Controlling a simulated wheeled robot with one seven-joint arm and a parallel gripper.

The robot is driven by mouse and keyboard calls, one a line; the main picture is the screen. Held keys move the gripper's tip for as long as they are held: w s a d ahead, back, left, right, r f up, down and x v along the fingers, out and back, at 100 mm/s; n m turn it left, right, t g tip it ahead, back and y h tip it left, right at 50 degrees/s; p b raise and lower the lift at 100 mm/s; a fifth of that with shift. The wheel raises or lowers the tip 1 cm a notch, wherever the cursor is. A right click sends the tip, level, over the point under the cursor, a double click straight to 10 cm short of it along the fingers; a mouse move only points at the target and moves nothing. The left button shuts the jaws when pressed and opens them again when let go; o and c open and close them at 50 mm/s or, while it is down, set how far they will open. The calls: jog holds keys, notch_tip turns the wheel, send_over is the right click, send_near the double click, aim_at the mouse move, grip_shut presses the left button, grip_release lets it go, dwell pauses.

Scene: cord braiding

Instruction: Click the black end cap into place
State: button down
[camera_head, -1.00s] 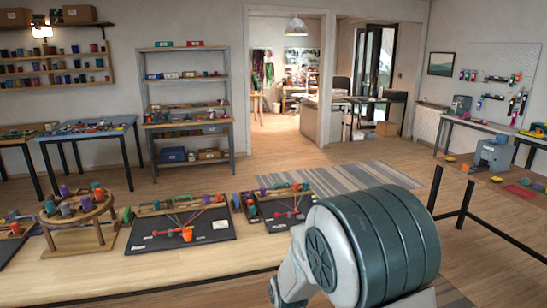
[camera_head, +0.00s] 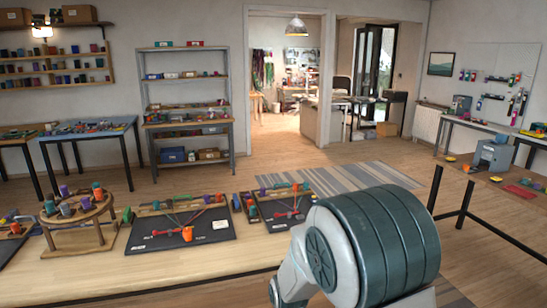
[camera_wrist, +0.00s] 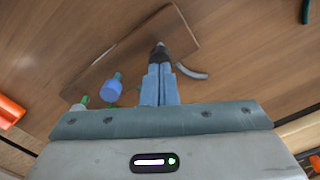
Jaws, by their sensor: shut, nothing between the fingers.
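In the wrist view my gripper (camera_wrist: 160,70) has its two blue fingers closed side by side. A small black piece (camera_wrist: 158,52), which looks like the end cap, shows right at the fingertips. I cannot tell whether they touch it or whether it is seated on anything. A short grey curved piece (camera_wrist: 192,72) lies just right of the fingertips. In the head view my gripper is not visible, and I cannot make out the cap there.
The wrist view shows a blue spool (camera_wrist: 113,80) with a green end left of the fingers and an orange cylinder (camera_wrist: 10,112) at the left edge. In the head view, the wooden table (camera_head: 190,265) bears a round rack (camera_head: 78,212) and black braiding boards (camera_head: 205,235).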

jog(key=shift+f+b, duration=0.85)
jog(key=shift+f, duration=0.25)
jog(key=shift+r, duration=0.1)
notch_tip(320, 180, up, 8)
jog(key=p, duration=0.6)
dwell(0.4)
jog(key=s+d+r+n+t, duration=0.1)
jog(key=s+d+r+t, duration=0.1)
jog(key=s+d+r, duration=0.4)
jog(key=s+d+r+n+t+b, duration=0.1)
jog(key=s+d+r, duration=0.4)
jog(key=r, duration=0.6)
jog(key=shift+s+d+n+t+b, duration=0.3)
jog(key=shift+s+d+n+t, duration=0.1)
jog(key=shift+s, duration=0.45)
